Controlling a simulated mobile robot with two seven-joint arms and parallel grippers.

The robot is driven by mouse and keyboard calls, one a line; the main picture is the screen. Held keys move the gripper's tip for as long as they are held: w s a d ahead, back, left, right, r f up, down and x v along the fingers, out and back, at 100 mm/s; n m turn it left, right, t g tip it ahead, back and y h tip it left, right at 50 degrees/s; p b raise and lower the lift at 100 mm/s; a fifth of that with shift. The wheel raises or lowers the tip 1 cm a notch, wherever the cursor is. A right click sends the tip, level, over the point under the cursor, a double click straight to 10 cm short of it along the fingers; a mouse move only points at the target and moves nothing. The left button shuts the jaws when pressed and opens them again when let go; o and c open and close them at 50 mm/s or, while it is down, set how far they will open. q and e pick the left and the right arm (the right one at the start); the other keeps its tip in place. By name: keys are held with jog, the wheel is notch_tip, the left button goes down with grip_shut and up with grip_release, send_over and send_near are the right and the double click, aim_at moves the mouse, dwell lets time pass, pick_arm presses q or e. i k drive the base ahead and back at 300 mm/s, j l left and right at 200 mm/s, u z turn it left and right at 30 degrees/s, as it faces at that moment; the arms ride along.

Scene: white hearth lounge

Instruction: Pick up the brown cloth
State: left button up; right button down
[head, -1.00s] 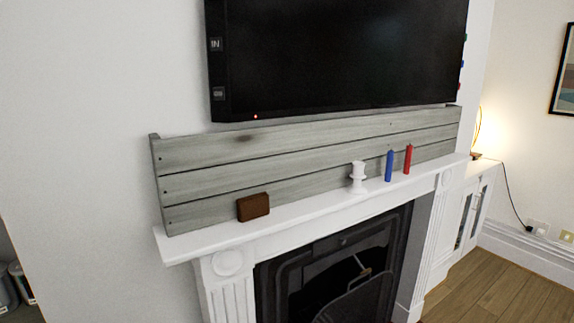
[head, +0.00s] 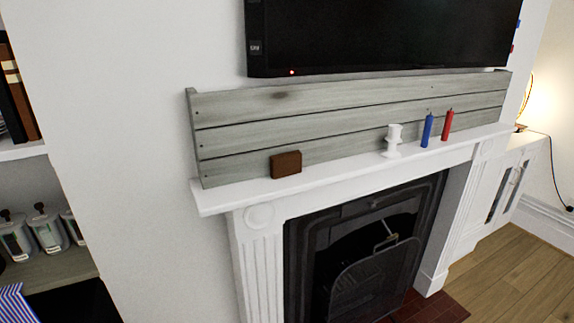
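A small brown block-like thing (head: 286,164) stands on the left part of the white mantel shelf (head: 225,196), against the grey wooden planks. It looks like a flat-sided box; I cannot tell whether it is the brown cloth. No other brown cloth shows. Neither of my grippers is in view.
A white candle holder (head: 393,141), a blue candle (head: 427,130) and a red candle (head: 447,125) stand further right on the mantel. The fireplace (head: 355,255) is below and a television (head: 380,35) above. Shelves with jars (head: 47,231) are at the left. Wooden floor (head: 505,275) is clear at the lower right.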

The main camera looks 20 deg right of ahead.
aim_at(282, 165)
jog(key=i+l+u, duration=0.25)
jog(key=l, duration=1.1)
jog(key=i+l+u, duration=0.2)
jog(key=l, duration=1.15)
jog(key=l+u, duration=0.25)
jog(key=l, duration=1.15)
